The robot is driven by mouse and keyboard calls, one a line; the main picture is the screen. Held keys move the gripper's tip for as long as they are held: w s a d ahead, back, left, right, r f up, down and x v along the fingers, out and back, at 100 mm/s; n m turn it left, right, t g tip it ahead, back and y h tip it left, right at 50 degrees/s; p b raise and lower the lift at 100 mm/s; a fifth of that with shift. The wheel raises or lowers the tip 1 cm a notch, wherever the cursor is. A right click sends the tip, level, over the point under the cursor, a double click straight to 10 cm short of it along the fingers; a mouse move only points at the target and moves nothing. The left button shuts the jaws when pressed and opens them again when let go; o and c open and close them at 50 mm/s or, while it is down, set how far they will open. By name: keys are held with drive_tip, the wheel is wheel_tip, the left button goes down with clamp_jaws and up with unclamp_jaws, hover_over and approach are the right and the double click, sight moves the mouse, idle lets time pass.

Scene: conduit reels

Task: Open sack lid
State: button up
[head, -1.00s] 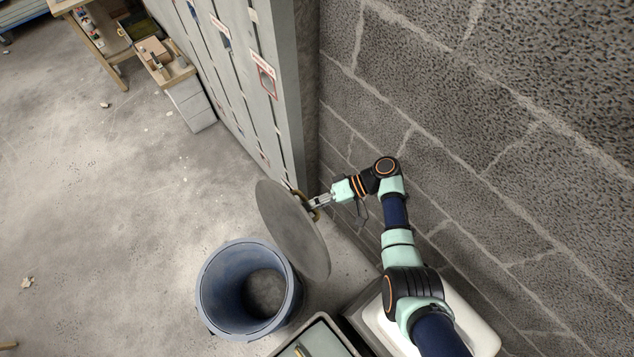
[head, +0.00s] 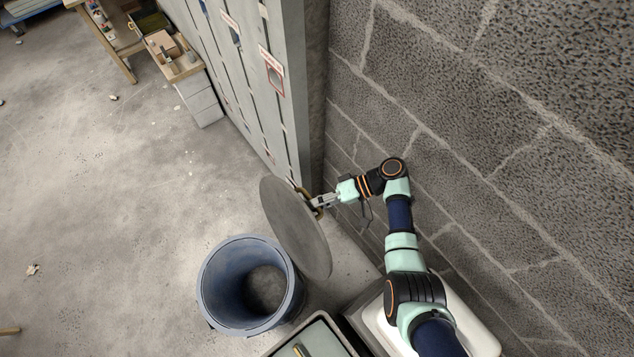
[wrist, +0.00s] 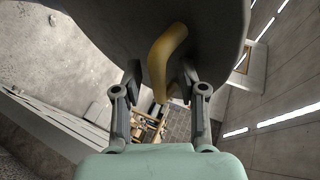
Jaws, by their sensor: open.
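A round grey lid (head: 294,232) stands tilted on edge in the head view, raised beside the blue round bin (head: 212,272). The bin's mouth is uncovered and its inside shows. My gripper (head: 318,204) is at the lid's right face, by its yellow handle. In the wrist view the lid's dark face (wrist: 120,32) fills the top, and the curved yellow handle (wrist: 165,58) runs down between my two fingers (wrist: 160,85). The fingers are open, one on each side of the handle. Whether either finger touches it I cannot tell.
A row of grey lockers (head: 262,90) stands just behind the lid, and a block wall (head: 480,130) runs along the right. A grey tray (head: 318,335) sits at the bottom, right of the bin. The floor (head: 110,210) to the left is mostly clear.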

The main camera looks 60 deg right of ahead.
wheel_tip(320, 180, up, 9)
drive_tip(key=shift+r, duration=0.1)
idle(0.7)
